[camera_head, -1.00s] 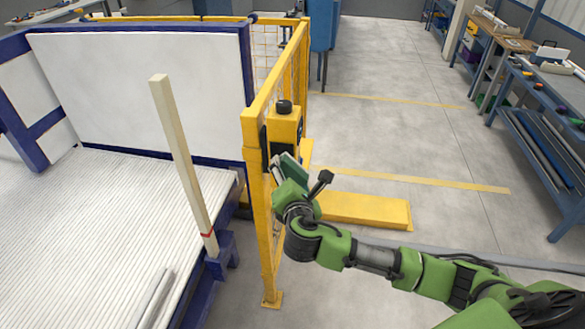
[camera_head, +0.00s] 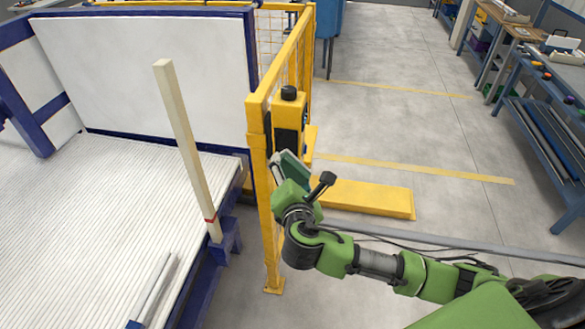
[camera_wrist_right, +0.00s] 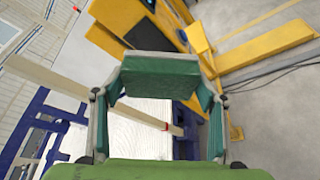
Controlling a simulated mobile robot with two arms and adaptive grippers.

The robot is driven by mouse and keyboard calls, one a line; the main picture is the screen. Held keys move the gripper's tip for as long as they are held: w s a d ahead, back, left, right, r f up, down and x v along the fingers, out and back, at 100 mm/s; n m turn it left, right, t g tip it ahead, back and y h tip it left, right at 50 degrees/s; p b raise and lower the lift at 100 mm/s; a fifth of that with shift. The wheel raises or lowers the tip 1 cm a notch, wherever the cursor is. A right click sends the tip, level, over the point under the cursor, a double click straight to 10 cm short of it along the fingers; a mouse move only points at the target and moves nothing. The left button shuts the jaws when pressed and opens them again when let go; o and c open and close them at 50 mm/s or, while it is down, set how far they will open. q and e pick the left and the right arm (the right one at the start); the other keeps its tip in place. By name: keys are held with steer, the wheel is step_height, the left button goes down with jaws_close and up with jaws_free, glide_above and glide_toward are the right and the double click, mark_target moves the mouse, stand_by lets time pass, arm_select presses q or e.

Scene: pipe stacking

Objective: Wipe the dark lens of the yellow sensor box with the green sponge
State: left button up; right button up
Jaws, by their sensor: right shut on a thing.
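The yellow sensor box (camera_head: 288,101) stands upright by the yellow fence post, with a black knob on top. Its dark lens (camera_head: 287,143) faces my side and is visible above my right gripper (camera_head: 285,168). The right gripper is shut on the green sponge (camera_head: 298,172), which is just below the lens. In the right wrist view the sponge (camera_wrist_right: 160,77) spans the fingertips, with yellow surfaces and a dark patch beyond it. I cannot tell whether sponge and lens touch. My left gripper is not in view.
The yellow fence (camera_head: 260,190) stands close left of my right gripper. A pale post (camera_head: 185,140) rises beside the ribbed white bed (camera_head: 90,230). A low yellow block (camera_head: 365,197) lies on the floor to the right. Workbenches (camera_head: 550,110) line the right; the floor between is clear.

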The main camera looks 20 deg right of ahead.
stand_by(0.4)
steer(key=shift+w+a+f+b, duration=0.15)
steer(key=shift+f+b, duration=0.05)
steer(key=shift+b, duration=0.1)
steer(key=w+a+f+m+t+y+b, duration=0.1)
steer(key=w+a+f+m+t+b, duration=0.15)
steer(key=a+b, duration=0.35)
steer(key=w+d+f+m+t+b, duration=0.1)
steer(key=w+d+f+m+b, duration=0.1)
steer(key=w+d+m+b, duration=0.2)
steer(key=shift+w+d+f+m+b, duration=0.25)
steer(key=shift+w+d+m+b, duration=0.1)
steer(key=shift+w+b, duration=1.3)
steer(key=shift+w+d, duration=0.55)
steer(key=shift+w, duration=0.1)
